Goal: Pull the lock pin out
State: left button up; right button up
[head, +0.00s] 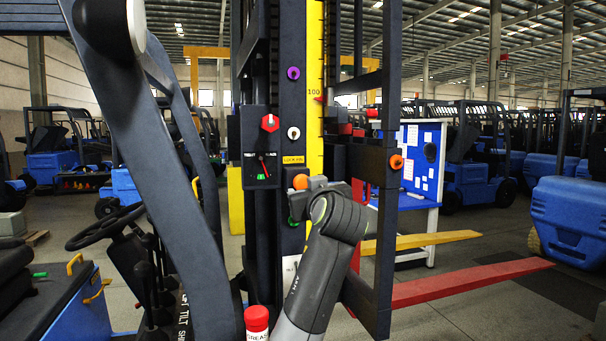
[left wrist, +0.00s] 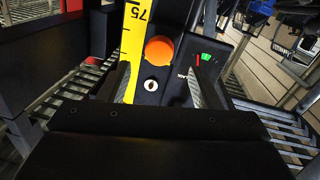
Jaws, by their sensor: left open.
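An orange round knob (head: 301,181) sits on the dark mast post, below a small yellow label; I take it for the lock pin's head, but the lettering is too small to be sure. My left gripper (head: 306,191) is right at this knob in the head view and partly hides the area below it. In the left wrist view the orange knob (left wrist: 159,49) lies ahead, between the lines of the two open fingers (left wrist: 161,73). The fingers are apart and hold nothing. Whether they touch the knob cannot be told. My right gripper is not in view.
A white ring (head: 293,132), a purple ring (head: 293,73) and a yellow scale (head: 315,110) are on the mast. A gauge box (head: 263,165) with a red knob stands left of it. Another orange knob (head: 396,162) is on the frame at right. Red fork (head: 460,283) juts right.

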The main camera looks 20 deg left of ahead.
aim_at(304, 185)
pick_arm(q)
jog(key=p+x, duration=0.3)
jog(key=x, duration=0.3)
jog(key=shift+w+a+r, duration=0.1)
jog(key=shift+w+r, duration=0.1)
jog(key=shift+w+a, duration=0.3)
jog(key=shift+w, duration=0.3)
jog(key=shift+w+a+f+p, duration=0.2)
jog(key=shift+w+p, duration=0.05)
jog(key=shift+p, duration=0.05)
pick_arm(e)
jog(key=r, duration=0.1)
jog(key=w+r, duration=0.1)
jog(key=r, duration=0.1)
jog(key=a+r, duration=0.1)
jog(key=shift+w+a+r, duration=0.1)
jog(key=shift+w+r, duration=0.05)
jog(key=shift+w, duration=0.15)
pick_arm(q)
jog(key=shift+d, duration=0.1)
jog(key=shift+c, duration=0.4)
